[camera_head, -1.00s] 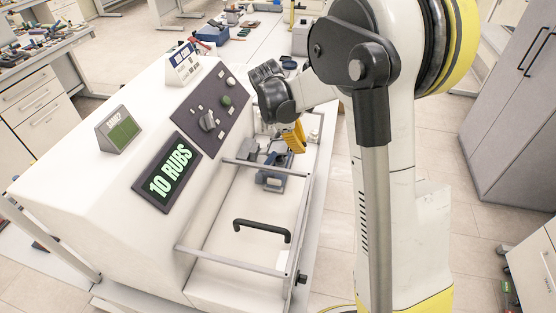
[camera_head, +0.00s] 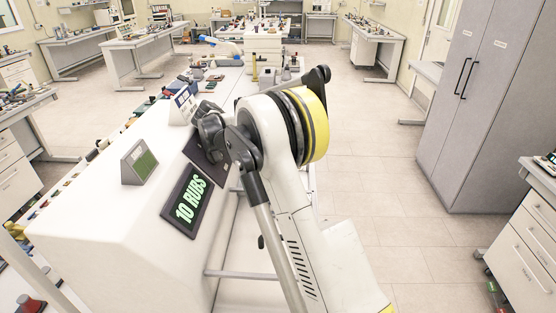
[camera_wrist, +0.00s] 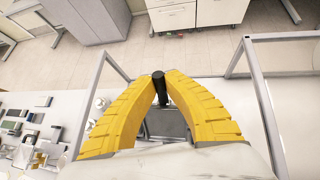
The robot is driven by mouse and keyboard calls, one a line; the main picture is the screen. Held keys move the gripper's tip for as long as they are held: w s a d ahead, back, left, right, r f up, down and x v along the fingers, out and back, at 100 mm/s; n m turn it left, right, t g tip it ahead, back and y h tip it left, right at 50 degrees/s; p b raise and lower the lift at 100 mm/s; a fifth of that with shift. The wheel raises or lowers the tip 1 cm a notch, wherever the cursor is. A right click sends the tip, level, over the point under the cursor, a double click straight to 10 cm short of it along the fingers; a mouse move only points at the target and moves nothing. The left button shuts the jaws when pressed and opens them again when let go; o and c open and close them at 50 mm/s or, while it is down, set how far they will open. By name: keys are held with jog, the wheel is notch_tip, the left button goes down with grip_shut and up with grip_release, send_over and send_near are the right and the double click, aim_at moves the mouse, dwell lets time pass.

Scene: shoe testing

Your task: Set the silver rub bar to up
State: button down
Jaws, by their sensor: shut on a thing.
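The silver rub bar (camera_head: 243,275) shows as a metal tube low in the head view, beside the white machine (camera_head: 95,228). In the wrist view, silver tubes, one of them at the right (camera_wrist: 263,97), frame my gripper on both sides. My gripper (camera_wrist: 162,82) has yellow ribbed fingers, closed on a black handle (camera_wrist: 159,88) that stands out between the tips. How the handle joins the bar is hard to see. In the head view my own arm hides the gripper and much of the bar.
The display reading 10 RUBS (camera_head: 187,201) and a small green-screen box (camera_head: 139,162) are on the machine. Small items lie on the white bench (camera_wrist: 45,105) in the wrist view. A grey cabinet (camera_head: 477,110) stands right, with open floor before it.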

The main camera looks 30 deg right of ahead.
dwell(0.3)
jog(key=c, duration=1.4)
grip_release()
jog(key=shift+w, duration=0.1)
notch_tip(320, 180, up, 10)
jog(key=shift+f, duration=0.1)
